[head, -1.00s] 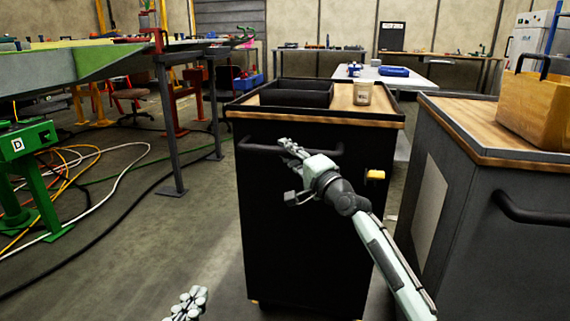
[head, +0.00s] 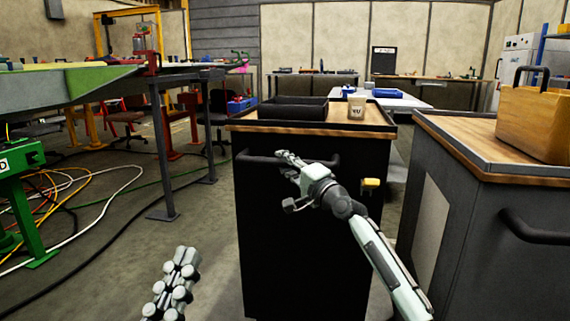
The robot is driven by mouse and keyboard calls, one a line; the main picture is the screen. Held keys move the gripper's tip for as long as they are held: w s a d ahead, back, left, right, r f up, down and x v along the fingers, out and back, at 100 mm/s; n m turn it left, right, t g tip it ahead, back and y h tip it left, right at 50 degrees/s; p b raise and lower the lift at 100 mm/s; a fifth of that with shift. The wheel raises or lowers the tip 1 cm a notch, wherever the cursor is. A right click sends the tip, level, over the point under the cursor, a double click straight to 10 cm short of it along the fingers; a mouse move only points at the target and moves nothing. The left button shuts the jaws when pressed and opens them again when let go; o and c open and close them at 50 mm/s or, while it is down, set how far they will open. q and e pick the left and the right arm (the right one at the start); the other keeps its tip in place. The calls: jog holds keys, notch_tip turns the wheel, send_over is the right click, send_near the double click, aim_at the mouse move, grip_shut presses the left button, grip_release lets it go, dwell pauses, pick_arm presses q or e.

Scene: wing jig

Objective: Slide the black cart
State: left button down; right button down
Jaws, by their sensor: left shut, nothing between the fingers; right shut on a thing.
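The black cart (head: 300,245) stands upright in front of me, with a wooden top and a black bar handle (head: 258,160) on its near face. My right gripper (head: 284,157) is at this handle and shut on it, near the upper middle of the cart. The fingers partly hide the handle there. My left gripper (head: 172,285) is low at the bottom of the head view, left of the cart and apart from it. It is shut and empty.
A black tray (head: 290,111) and a white cup (head: 356,106) sit on the cart. A grey cart (head: 500,235) with a wooden toolbox (head: 533,124) stands close on the right.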

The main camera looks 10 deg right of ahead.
jog(key=shift+w+d+r, duration=0.1)
jog(key=shift+d+r, duration=0.05)
jog(key=shift+r, duration=0.05)
jog(key=c, duration=1.4)
grip_release()
jog(key=shift+f, duration=0.15)
jog(key=shift+o, duration=0.2)
jog(key=shift+f, duration=0.1)
jog(key=v, duration=1.2)
